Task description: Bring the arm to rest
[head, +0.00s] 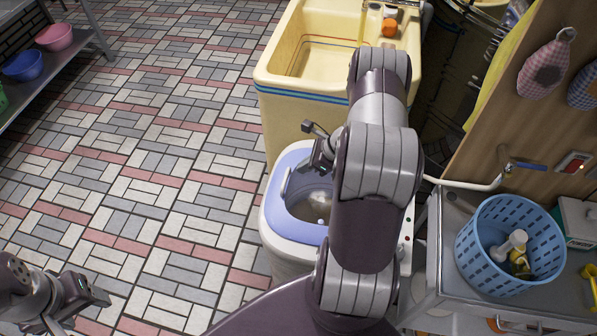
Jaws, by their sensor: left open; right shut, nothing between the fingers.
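My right arm (370,190) reaches forward through the middle of the head view, over the right side of a small white tub-like machine with a lavender rim (283,215). My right gripper (313,131) is partly hidden by its own arm, near the far edge of that machine. It is shut with nothing in it. My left gripper (82,308) is low at the bottom left, above the tiled floor. It is open and empty. No wire hanger can be made out.
A cream sink (300,85) stands behind the machine. At right, a metal cart (445,265) carries a blue basket (470,245) with bottles, beside a wooden board (540,110). A shelf with a pink bowl (54,37) is at upper left. The tiled floor (150,150) is clear.

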